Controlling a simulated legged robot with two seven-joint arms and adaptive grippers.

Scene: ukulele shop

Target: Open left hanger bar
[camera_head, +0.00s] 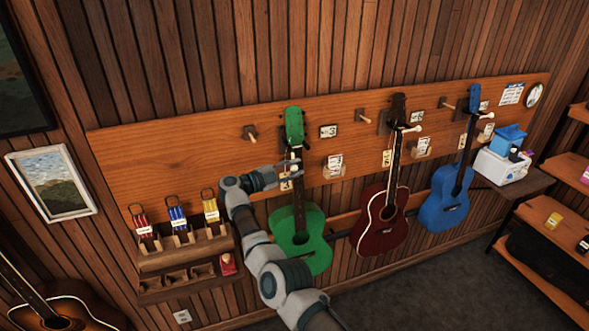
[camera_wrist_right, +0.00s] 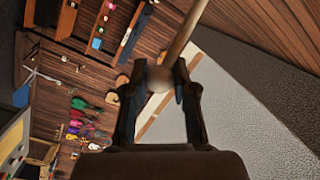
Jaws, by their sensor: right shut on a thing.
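My right gripper (camera_head: 294,168) is in front of the neck of the green ukulele (camera_head: 300,238), the leftmost of the hanging instruments. In the wrist view the right gripper (camera_wrist_right: 160,73) has its fingers closed on either side of the pale round end of the left hanger bar (camera_wrist_right: 184,32), a thin wooden rod. In the head view, the gripper and the ukulele neck largely hide this bar. The green ukulele hangs upright against the wooden wall board (camera_head: 170,147). My left gripper is not in view.
A dark red guitar (camera_head: 380,222) and a blue ukulele (camera_head: 447,204) hang to the right, with white-tipped bars at their necks. A wooden rack (camera_head: 165,258) with small coloured items stands at the left. A side shelf (camera_head: 520,186) holds a blue-and-white box.

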